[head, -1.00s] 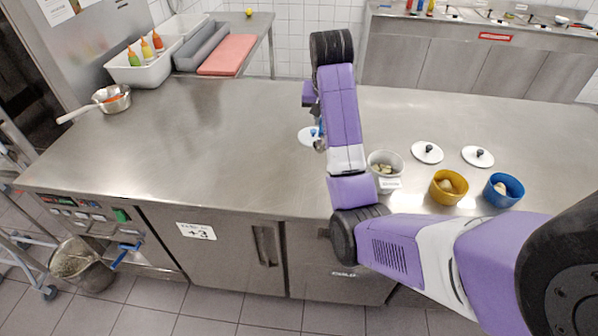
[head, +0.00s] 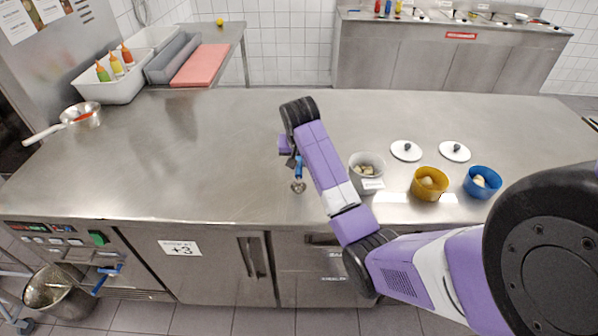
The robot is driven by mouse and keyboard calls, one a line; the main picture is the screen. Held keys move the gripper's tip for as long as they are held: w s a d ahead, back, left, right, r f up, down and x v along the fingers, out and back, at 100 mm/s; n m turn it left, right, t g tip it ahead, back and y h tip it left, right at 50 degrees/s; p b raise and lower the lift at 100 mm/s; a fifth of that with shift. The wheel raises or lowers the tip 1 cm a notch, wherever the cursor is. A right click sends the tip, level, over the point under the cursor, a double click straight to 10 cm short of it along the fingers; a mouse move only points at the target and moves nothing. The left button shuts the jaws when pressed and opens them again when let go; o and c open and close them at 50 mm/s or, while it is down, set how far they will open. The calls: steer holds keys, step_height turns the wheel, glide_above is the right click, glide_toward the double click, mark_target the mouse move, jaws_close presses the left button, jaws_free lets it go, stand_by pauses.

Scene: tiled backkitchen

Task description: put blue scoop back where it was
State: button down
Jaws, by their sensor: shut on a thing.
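The blue scoop (head: 298,170) has a blue handle and a small metal bowl pointing down. My gripper (head: 293,160) is shut on its handle, left of the grey pot. The arm partly hides the grip, and I cannot tell whether the bowl touches the counter. A light grey pot (head: 366,165) with pale pieces and a label stands just right of my forearm. A yellow pot (head: 428,190) and a blue pot (head: 482,190) stand further right, both open with pale contents. Two white lids with black knobs (head: 406,156) (head: 454,157) lie behind them.
The steel counter (head: 200,165) is clear left of my arm. A saucepan (head: 82,118) sits at its far left. A white bin (head: 105,85) with sauce bottles and a red board (head: 205,65) are behind.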

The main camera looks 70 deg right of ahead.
mark_target(299, 173)
steer(key=shift+f+p, duration=0.35)
steer(key=shift+f, duration=2.35)
steer(key=c, duration=1.3)
jaws_free()
steer(key=b+v, duration=0.2)
steer(key=v, duration=1)
